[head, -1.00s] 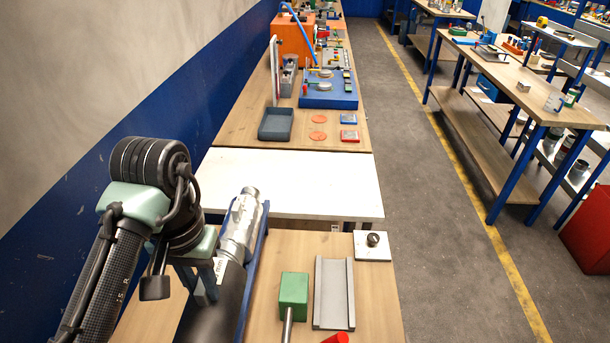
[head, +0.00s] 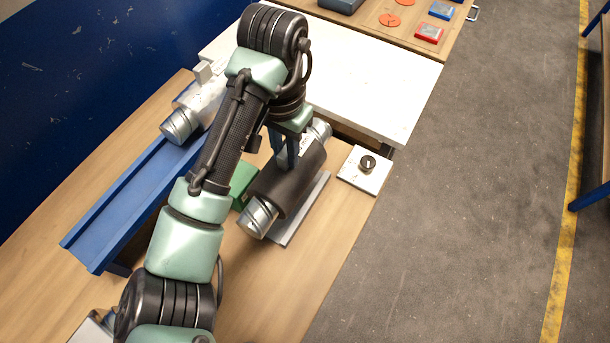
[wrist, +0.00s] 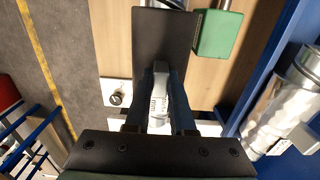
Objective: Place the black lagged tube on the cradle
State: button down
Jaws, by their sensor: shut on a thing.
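The black lagged tube (head: 287,183) has a dark wrapped middle and bare silver ends. My gripper (head: 290,158) is shut on it from above. The tube lies over a grey channel (head: 308,210), which looks like the cradle; the tube hides much of it. The tube runs roughly along the channel. I cannot tell whether they touch. In the wrist view the tube's dark wrap (wrist: 163,40) shows beyond my gripper (wrist: 167,72), with pale metal between the fingers.
A green block (head: 243,180) stands close left of the tube. A blue trough (head: 130,205) with a silver duct (head: 190,108) lies further left. A white plate with a black knob (head: 365,165) is to the right, near the bench edge. A white bench top (head: 350,75) is behind.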

aim_at(287, 173)
notch_tip(287, 173, down, 3)
jog(key=shift+a+r, duration=0.1)
jog(key=shift+f, duration=2)
jog(key=shift+f, duration=0.2)
jog(key=c, duration=0.8)
grip_release()
jog(key=shift+o, duration=0.2)
